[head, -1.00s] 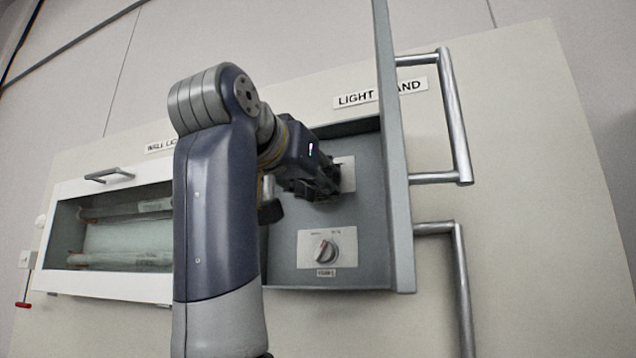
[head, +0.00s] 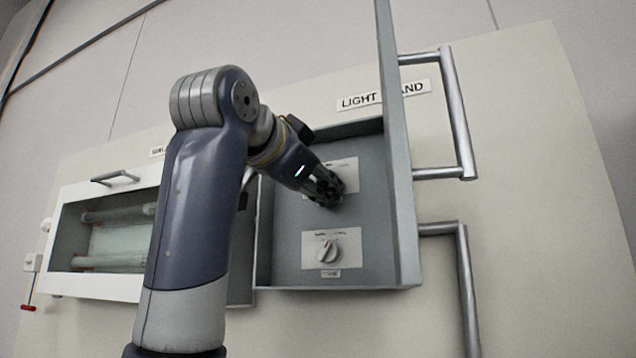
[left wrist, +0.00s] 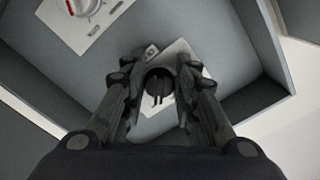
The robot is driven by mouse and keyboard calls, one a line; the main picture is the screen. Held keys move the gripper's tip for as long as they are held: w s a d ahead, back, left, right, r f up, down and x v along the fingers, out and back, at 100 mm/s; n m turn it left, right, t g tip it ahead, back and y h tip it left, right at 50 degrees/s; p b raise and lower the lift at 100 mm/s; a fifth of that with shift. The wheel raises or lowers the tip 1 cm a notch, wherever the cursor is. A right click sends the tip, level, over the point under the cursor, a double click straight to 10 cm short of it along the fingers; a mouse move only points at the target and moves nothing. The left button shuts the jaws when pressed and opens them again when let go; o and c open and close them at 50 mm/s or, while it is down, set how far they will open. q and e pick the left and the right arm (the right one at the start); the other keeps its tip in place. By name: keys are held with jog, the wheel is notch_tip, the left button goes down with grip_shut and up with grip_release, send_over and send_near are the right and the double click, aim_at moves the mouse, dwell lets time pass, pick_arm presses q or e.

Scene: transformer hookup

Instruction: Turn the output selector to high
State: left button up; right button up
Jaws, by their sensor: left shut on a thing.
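A dark round knob (left wrist: 159,84) on a white label plate (left wrist: 190,60) shows between the fingers in the left wrist view. My left gripper (head: 328,190) is shut on this knob, at the upper plate (head: 345,172) inside the open grey box. The fingers hide most of the knob in the head view. A second, light knob (head: 327,252) with a red mark sits on the lower plate; it also shows at the top left of the left wrist view (left wrist: 82,6). The plate lettering is too small to read. My right gripper is not in view.
The grey box (head: 290,270) has its door (head: 398,150) swung open on the right, edge towards me. Metal bar handles (head: 460,120) stand to the right of it. On the left is a white-framed case (head: 75,285) with tubes inside.

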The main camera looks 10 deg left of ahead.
pick_arm(q)
jog(key=shift+m, duration=0.3)
jog(key=o, duration=0.9)
jog(key=shift+s, duration=0.1)
jog(key=s, duration=0.4)
jog(key=s+a, duration=0.1)
jog(key=s, duration=0.3)
jog(key=s+a, duration=0.1)
jog(key=s, duration=0.2)
jog(key=shift+s+a, duration=0.1)
jog(key=shift+s, duration=0.3)
